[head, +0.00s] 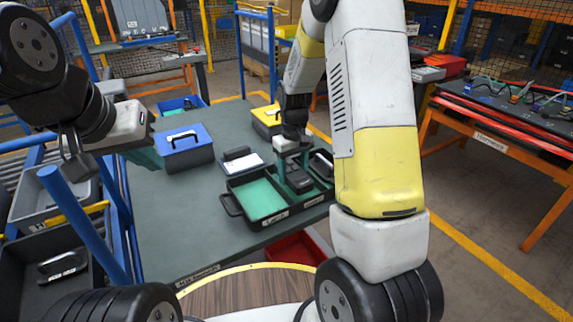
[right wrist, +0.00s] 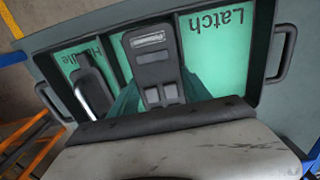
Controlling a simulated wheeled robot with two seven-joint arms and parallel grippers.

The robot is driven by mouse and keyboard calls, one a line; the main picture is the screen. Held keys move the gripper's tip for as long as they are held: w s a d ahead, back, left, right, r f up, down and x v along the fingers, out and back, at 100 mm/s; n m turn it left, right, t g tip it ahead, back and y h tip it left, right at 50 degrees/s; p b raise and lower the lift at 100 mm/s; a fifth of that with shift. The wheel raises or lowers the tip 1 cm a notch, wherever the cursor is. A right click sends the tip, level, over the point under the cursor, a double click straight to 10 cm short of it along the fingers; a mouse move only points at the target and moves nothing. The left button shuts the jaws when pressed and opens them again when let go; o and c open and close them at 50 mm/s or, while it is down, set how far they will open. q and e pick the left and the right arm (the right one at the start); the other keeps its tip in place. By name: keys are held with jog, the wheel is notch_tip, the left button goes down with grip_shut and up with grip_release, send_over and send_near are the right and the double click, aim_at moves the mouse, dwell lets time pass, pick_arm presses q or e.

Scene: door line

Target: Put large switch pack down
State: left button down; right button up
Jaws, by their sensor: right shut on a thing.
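The large switch pack (head: 299,181), a dark grey block with a light label, is between the teal fingers of my right gripper (head: 293,172). It also shows in the right wrist view (right wrist: 152,62), over the middle compartment of the black tray (head: 231,205). I cannot tell whether it touches the tray floor. The tray's Latch compartment (right wrist: 213,50) is bare green. A black handle (right wrist: 93,90) lies in the Handle compartment. My left gripper (head: 145,156) is raised at the left, over the table edge; its jaw opening is not clear.
The grey table (head: 160,225) also bears a blue case (head: 187,153), a yellow case (head: 267,122) and a black-and-white item (head: 240,161). A red bin (head: 298,247) is below the front edge. Blue rack posts (head: 85,222) stand at the left.

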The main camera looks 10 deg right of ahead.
aim_at(296, 177)
jog(key=shift+w+d+f, duration=0.1)
jog(key=shift+w+d, duration=0.45)
jog(key=shift+w, duration=0.35)
jog(key=shift+d+f, duration=0.1)
jog(key=shift+f, duration=1.65)
jog(key=shift+f, duration=0.1)
jog(key=o, duration=1.5)
